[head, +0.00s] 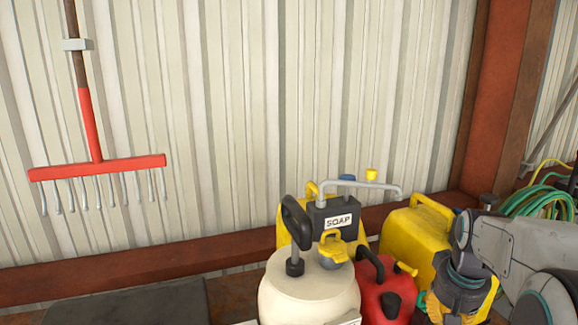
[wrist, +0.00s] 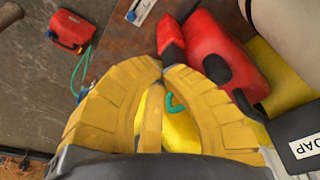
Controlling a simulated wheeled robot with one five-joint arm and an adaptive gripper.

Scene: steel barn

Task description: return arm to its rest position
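My gripper (head: 455,303) has yellow fingers and shows at the lower right of the head view, at the end of my grey arm. It is beside the red can (head: 378,300) and in front of the yellow can (head: 415,238). In the wrist view its fingers (wrist: 162,68) curve inward and their tips come together. I see nothing held between them; yellow and a bit of green show through the gap. The fingertips are partly hidden in the head view.
A cream tank (head: 310,297) and a soap dispenser (head: 335,215) crowd the left of my gripper. A green hose (head: 540,200) lies at the right. A red rake (head: 97,168) hangs on the wall. The wrist view shows another red container (wrist: 70,30) on the floor.

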